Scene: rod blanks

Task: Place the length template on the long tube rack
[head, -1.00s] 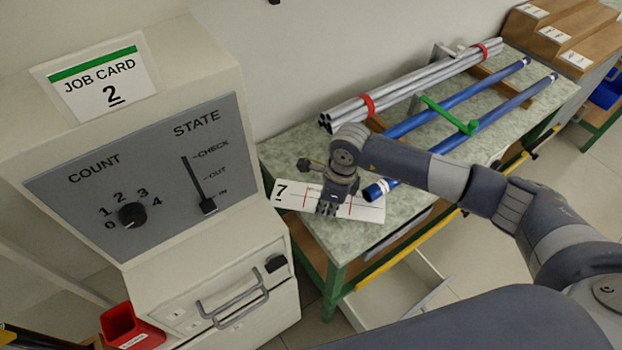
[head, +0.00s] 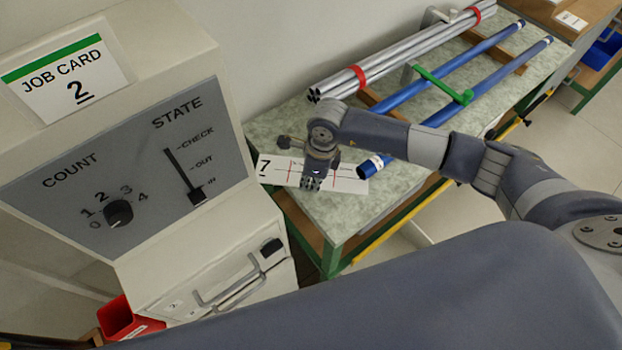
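The length template (head: 348,184), a white strip marked 7 with red lines, is at the left end of the green-topped bench. My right gripper (head: 311,184) points down over its middle and covers part of it. The fingers are too small to show whether they grip the strip, and I cannot tell whether it rests on the bench. No rack is labelled. Two long blue tubes (head: 476,58) lie on wooden supports with a green bar (head: 441,84) across them. Behind them is a bundle of grey tubes (head: 420,47) with red bands. My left gripper is out of view.
A cream cabinet (head: 190,258) with COUNT and STATE controls stands close at left, with a job card (head: 66,75) reading 2 on top. A red bin (head: 121,318) is below it.

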